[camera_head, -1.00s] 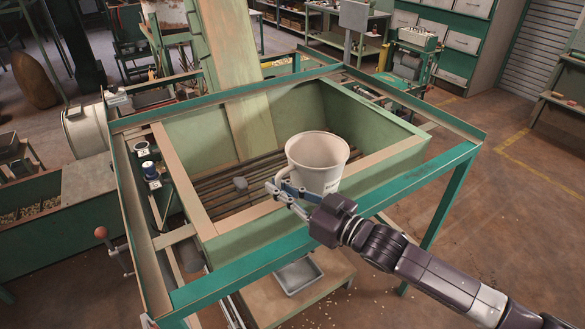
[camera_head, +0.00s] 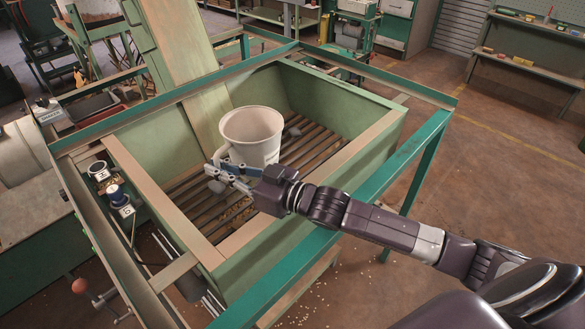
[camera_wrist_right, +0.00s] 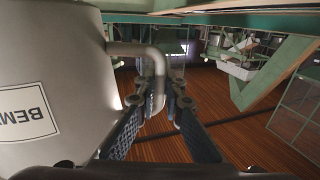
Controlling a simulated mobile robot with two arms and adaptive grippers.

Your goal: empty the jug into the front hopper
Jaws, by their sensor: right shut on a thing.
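The jug (camera_head: 252,136) is a large cream-white vessel with a dark-edged label, and it is upright with its mouth facing up. It is over the inside of the green hopper (camera_head: 250,262) with the slatted floor. My right gripper (camera_head: 222,172) is shut on the jug's handle, at the jug's near left side. In the right wrist view the jug (camera_wrist_right: 50,85) fills the left, and its bent handle (camera_wrist_right: 150,55) runs down between the fingers (camera_wrist_right: 165,97). My left gripper is not in view.
A teal frame (camera_head: 360,198) surrounds the hopper. A sloping green chute (camera_head: 170,45) comes down at the back. Small brown bits lie on the slats (camera_head: 238,212), with grey lumps. Numbered fittings (camera_head: 122,205) line the left side. Floor to the right is open.

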